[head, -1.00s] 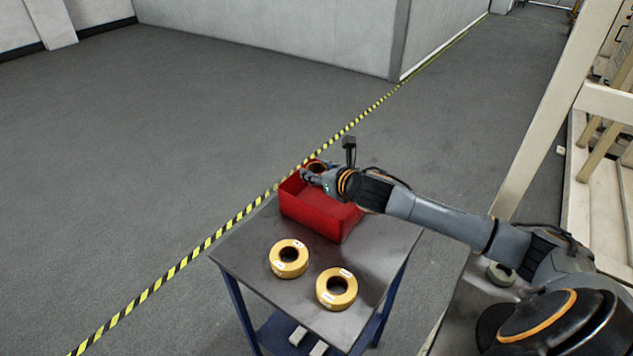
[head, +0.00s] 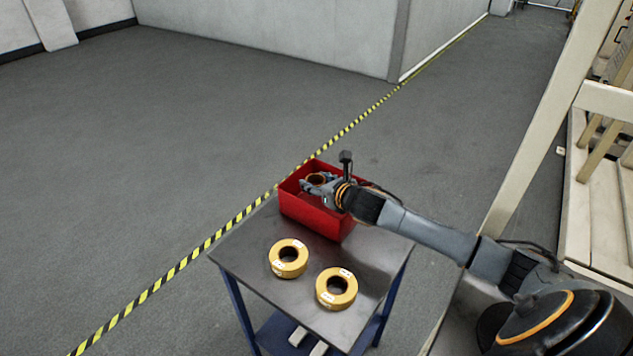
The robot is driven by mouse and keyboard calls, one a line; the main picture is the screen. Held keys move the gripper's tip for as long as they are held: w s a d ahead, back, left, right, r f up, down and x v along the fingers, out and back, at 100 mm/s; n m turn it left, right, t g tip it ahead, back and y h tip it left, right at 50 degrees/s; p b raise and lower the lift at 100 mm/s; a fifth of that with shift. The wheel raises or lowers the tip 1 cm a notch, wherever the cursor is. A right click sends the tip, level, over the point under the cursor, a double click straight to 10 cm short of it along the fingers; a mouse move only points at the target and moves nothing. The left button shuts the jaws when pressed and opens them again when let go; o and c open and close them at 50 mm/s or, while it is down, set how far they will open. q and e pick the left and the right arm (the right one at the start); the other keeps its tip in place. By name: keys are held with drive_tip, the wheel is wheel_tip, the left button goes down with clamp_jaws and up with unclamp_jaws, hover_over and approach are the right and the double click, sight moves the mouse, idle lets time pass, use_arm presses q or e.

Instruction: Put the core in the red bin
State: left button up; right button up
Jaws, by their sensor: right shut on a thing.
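The red bin (head: 312,217) stands at the back of the small table. My right gripper (head: 314,184) is over the bin's opening, low and partly inside the rim. It is shut on the core (head: 317,178), a small ring with a copper-coloured edge, which shows only in part behind the fingers. Whether the core touches the bin's floor is hidden by the front wall and the gripper. My left gripper is out of view.
The table (head: 235,262) has a grey top and blue legs. Two yellow rolls with white labels, a left one (head: 275,262) and a right one (head: 325,295), lie flat in front of the bin. Open floor with a yellow-black line (head: 215,238) lies beyond.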

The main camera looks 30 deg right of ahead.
drive_tip(key=shift+s+a+f, duration=0.1)
drive_tip(key=shift+s+f, duration=0.15)
drive_tip(key=shift+f, duration=0.4)
drive_tip(key=o, duration=0.8)
drive_tip(key=shift+f, duration=0.2)
drive_tip(key=shift+c, duration=0.2)
drive_tip(key=shift+r, duration=0.2)
drive_tip(key=r+v, duration=0.1)
drive_tip(key=v, duration=1.1)
drive_tip(key=shift+w+r, duration=0.2)
drive_tip(key=shift+r, duration=0.1)
drive_tip(key=shift+r, duration=0.1)
